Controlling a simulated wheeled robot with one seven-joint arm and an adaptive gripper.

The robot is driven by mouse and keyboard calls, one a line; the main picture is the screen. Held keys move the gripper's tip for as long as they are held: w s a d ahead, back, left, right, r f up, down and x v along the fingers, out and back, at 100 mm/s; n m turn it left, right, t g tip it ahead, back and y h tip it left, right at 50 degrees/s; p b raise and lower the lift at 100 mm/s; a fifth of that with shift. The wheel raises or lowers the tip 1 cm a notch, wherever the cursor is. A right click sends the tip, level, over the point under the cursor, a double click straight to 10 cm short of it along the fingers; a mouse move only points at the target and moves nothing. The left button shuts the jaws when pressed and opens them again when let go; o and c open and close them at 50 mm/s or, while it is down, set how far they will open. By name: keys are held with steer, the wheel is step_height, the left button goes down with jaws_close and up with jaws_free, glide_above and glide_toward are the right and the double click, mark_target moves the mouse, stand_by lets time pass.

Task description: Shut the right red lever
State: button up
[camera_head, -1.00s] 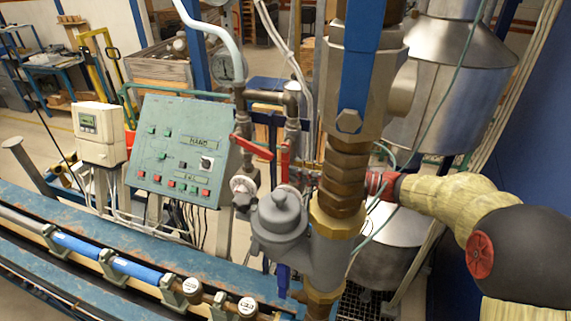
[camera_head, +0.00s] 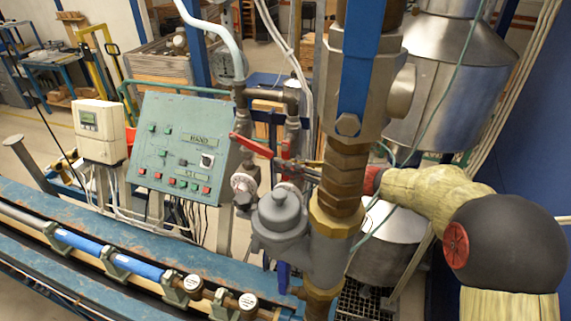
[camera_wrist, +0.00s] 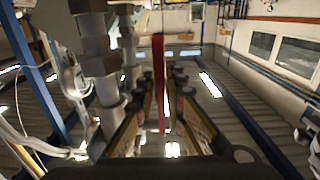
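The right red lever (camera_head: 285,152) stands nearly upright on a pipe valve, left of the thick brown and grey pipe. The left red lever (camera_head: 252,146) slants down to the right beside it. My gripper (camera_head: 303,168) reaches in from the right behind the thick pipe, which hides part of it; its fingertips are close to the right lever's lower part. In the wrist view, my gripper (camera_wrist: 163,78) has its two fingers apart, with a red lever (camera_wrist: 158,75) upright between them. I cannot tell whether either finger touches it.
The thick pipe (camera_head: 345,175) stands between the head camera and my gripper. A grey meter body (camera_head: 279,222) sits below the levers. A green control panel (camera_head: 182,150) is to the left. A metal tank (camera_head: 440,95) stands behind on the right.

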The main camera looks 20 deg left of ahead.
jaws_close()
steer(key=shift+d+b, duration=0.1)
steer(key=shift+b, duration=0.25)
stand_by(0.3)
steer(key=shift+w+d+h+b, duration=0.1)
steer(key=shift+d+h+b, duration=0.3)
steer(key=shift+h+b, duration=0.65)
steer(key=shift+w+d+r+t+h, duration=0.2)
steer(key=shift+d+h, duration=0.25)
steer(key=shift+h, duration=0.45)
steer(key=shift+s+d+r+t+h, duration=0.15)
steer(key=shift+d+r+h, duration=0.2)
steer(key=shift+h, duration=0.6)
steer(key=shift+w+d+r+t+h, duration=0.15)
steer(key=shift+d+h, duration=0.35)
steer(key=shift+h, duration=0.4)
steer(key=shift+o, duration=2.4)
jaws_free()
steer(key=shift+s, duration=0.1)
